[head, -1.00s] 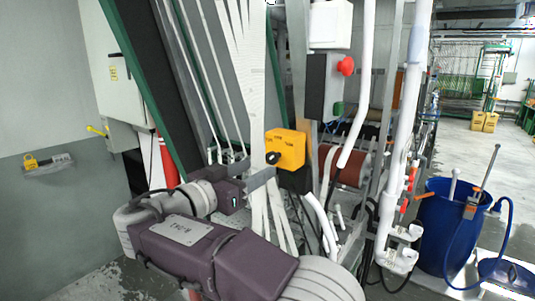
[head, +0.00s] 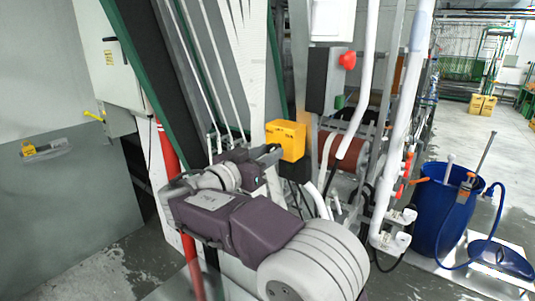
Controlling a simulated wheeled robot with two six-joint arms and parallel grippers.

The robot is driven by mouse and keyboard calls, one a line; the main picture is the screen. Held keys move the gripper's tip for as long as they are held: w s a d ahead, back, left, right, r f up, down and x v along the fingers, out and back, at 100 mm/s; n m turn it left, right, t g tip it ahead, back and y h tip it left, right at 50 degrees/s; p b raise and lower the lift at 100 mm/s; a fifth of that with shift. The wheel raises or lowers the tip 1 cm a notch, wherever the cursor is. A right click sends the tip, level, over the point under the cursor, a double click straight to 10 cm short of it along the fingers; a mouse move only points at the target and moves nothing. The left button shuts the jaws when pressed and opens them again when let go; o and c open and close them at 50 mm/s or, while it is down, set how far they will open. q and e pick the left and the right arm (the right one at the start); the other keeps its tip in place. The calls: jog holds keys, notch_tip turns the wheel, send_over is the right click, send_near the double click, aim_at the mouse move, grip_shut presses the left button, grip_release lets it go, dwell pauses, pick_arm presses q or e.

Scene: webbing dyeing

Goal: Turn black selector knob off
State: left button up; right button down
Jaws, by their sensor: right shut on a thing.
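The yellow control box (head: 286,139) is mounted on the machine frame near the middle of the head view. The black selector knob is on its left-facing side and is now hidden behind my gripper's fingers. My right gripper (head: 271,153) reaches up from below to that side of the box. Its fingertips are at the knob's place and are shut on it. The knob's turn position cannot be seen. My left gripper is not in view.
Above the box is a grey box with a red mushroom button (head: 347,60) and a green button (head: 339,102). White webbing strands (head: 258,60) run down just left of the box. White pipes (head: 400,130) stand to the right. A blue barrel (head: 440,215) stands at the right.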

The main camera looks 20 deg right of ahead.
jog(key=shift+s+n+b, duration=0.1)
jog(key=shift+n+b, duration=2.55)
jog(key=shift+n, duration=1.85)
jog(key=c, duration=1.1)
grip_release()
jog(key=shift+o, duration=0.2)
